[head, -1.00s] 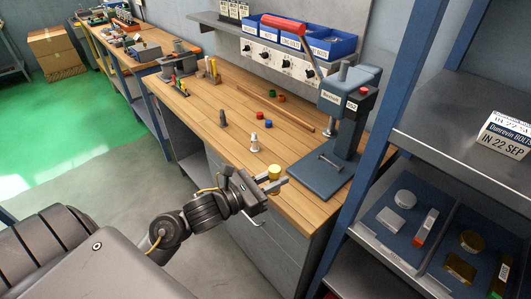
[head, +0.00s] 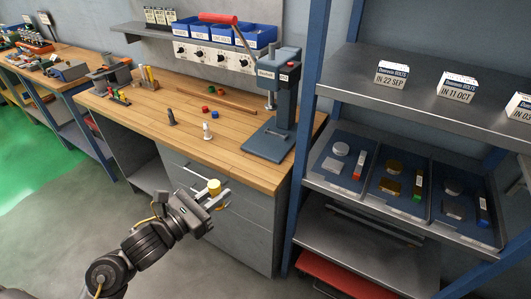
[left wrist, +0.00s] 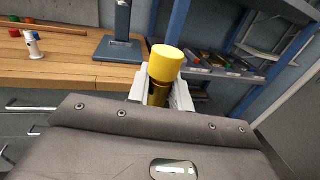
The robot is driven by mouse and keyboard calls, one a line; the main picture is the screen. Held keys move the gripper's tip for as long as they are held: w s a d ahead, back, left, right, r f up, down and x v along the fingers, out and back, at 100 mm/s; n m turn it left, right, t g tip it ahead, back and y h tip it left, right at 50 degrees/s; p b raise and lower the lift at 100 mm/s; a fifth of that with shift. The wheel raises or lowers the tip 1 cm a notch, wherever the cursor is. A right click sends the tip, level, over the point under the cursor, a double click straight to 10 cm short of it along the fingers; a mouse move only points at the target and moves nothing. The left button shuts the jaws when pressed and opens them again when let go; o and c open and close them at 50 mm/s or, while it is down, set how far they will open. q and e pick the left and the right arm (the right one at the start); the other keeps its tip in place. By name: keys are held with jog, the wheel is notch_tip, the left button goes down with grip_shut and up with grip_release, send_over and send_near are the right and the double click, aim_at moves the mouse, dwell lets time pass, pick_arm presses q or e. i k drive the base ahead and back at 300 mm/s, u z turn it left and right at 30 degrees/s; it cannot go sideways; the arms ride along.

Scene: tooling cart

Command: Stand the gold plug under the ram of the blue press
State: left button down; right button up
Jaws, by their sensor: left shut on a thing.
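The gold plug (head: 214,186) has a bright yellow top and a darker gold body. My left gripper (head: 215,195) is shut on it and holds it upright in front of the bench's front edge, over the drawers. In the left wrist view the plug (left wrist: 165,65) stands between the jaws (left wrist: 162,97), its yellow top above them. The blue press (head: 285,95) stands at the right end of the bench, with a red handle and a flat base plate (head: 268,140). The base under the ram (head: 270,100) looks bare. The plug is apart from the press. My right gripper is not seen.
On the wooden bench (head: 150,118) stand a white plug (head: 207,131) and a dark grey one (head: 171,118). Red, blue and green small pieces and a long rod lie behind. A blue-framed shelf with trays (head: 345,195) stands to the right.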

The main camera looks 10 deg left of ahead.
aim_at(270, 141)
jog(key=u, duration=0.4)
jog(key=i, duration=0.5)
jog(key=z, duration=0.65)
jog(key=i, duration=0.5)
jog(key=z, duration=0.05)
